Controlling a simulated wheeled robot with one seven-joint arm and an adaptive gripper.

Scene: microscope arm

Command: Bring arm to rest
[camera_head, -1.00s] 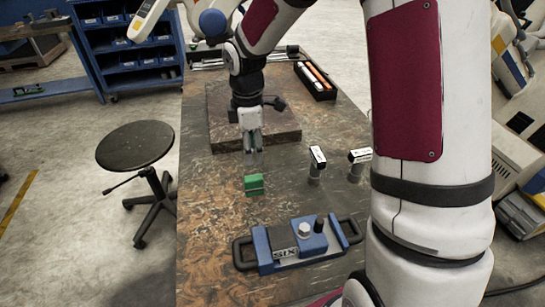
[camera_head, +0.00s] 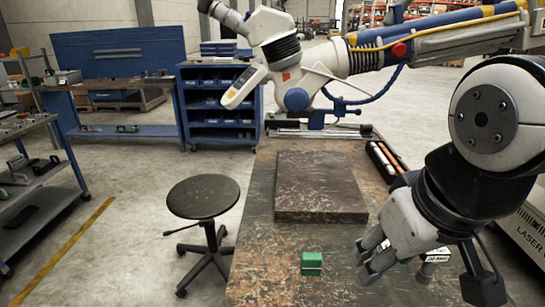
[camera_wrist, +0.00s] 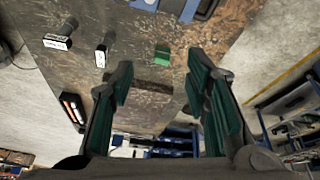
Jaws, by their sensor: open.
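My gripper (camera_head: 366,262) is open and empty at the lower right of the head view, held above the table with its fingers pointing down and left. My arm is bent, with its large round joint near the right edge. In the wrist view my gripper (camera_wrist: 160,75) shows two spread fingers with green pads and nothing between them. The white microscope (camera_head: 270,45) hangs on its jointed arm (camera_head: 440,42) above the far end of the table, apart from my gripper.
The table (camera_head: 265,240) bears a stone slab (camera_head: 318,185), a green block (camera_head: 311,264) and a black tray (camera_head: 385,160). Two small white-topped items (camera_wrist: 57,42) (camera_wrist: 100,56) stand near my gripper. A stool (camera_head: 203,197) stands left, with free floor around it.

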